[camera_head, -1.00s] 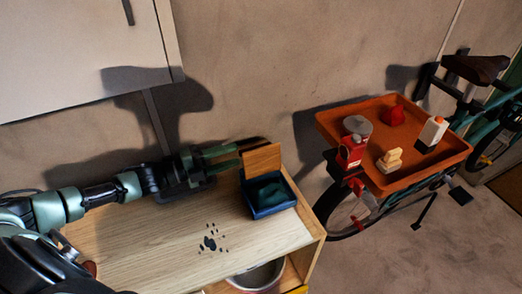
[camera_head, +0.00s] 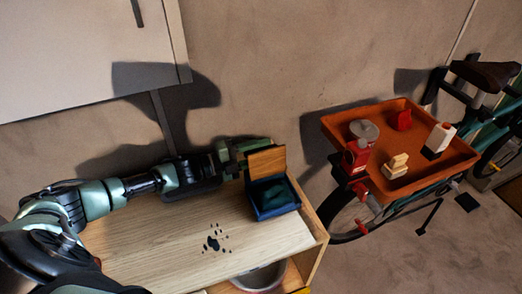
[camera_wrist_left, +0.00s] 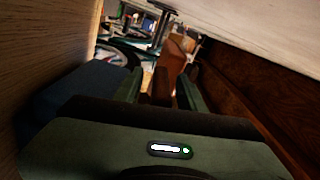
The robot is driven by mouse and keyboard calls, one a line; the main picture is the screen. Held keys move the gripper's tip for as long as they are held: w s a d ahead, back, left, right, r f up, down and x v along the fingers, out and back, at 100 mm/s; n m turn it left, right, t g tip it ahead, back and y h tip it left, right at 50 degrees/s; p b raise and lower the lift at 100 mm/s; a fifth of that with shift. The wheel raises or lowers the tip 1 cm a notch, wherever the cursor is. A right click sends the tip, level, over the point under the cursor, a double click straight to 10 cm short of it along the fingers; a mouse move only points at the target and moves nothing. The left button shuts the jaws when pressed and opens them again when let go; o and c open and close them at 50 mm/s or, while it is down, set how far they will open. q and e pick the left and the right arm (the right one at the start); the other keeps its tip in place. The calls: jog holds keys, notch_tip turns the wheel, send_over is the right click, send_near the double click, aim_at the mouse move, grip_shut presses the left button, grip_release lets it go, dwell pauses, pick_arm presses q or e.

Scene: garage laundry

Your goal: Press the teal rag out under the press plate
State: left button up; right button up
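The press stands at the right end of the wooden bench top. It has a dark blue base (camera_head: 275,211) and a wooden press plate (camera_head: 267,162) raised upright at its back. The dark teal rag (camera_head: 273,192) lies bunched in the base, uncovered. My left gripper (camera_head: 252,150) reaches in from the left, its fingertips partly hidden behind the plate. In the left wrist view its two fingers (camera_wrist_left: 160,90) stand apart with nothing clearly held. My right gripper is not in view.
Dark wet spots (camera_head: 213,243) mark the bench top (camera_head: 150,235) left of the press. A metal bowl (camera_head: 260,277) sits below it. An orange tray (camera_head: 425,182) with several items rests on a bicycle at right. A white cabinet (camera_head: 80,50) hangs upper left.

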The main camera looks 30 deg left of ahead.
pick_arm(q)
grip_shut()
jog(key=shift+f, duration=0.1)
dwell(1.2)
